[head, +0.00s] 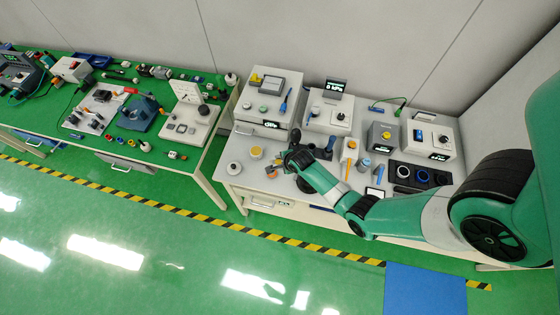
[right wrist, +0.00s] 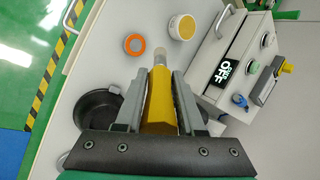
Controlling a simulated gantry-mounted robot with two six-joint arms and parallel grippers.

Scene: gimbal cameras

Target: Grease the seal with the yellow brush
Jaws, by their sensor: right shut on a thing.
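My right gripper (right wrist: 160,92) is shut on a yellow brush (right wrist: 159,105), its handle between the two fingers and its pale tip pointing away from the wrist. An orange ring (right wrist: 134,44), which looks like the seal, lies on the white bench just beyond the tip. A round white tub with yellowish contents (right wrist: 182,26) stands to the ring's right. In the head view my right gripper (head: 287,160) is over the left part of the bench, with a yellow-topped tub (head: 256,152) to its left. The held brush is too small to make out there. My left gripper is not in view.
A dark round bowl (right wrist: 98,112) lies left of the gripper in the wrist view. A white box with an OFF display (right wrist: 222,70) stands to the right. Black trays with rings (head: 403,172) lie on the bench's right. A green bench (head: 150,160) with parts stands left.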

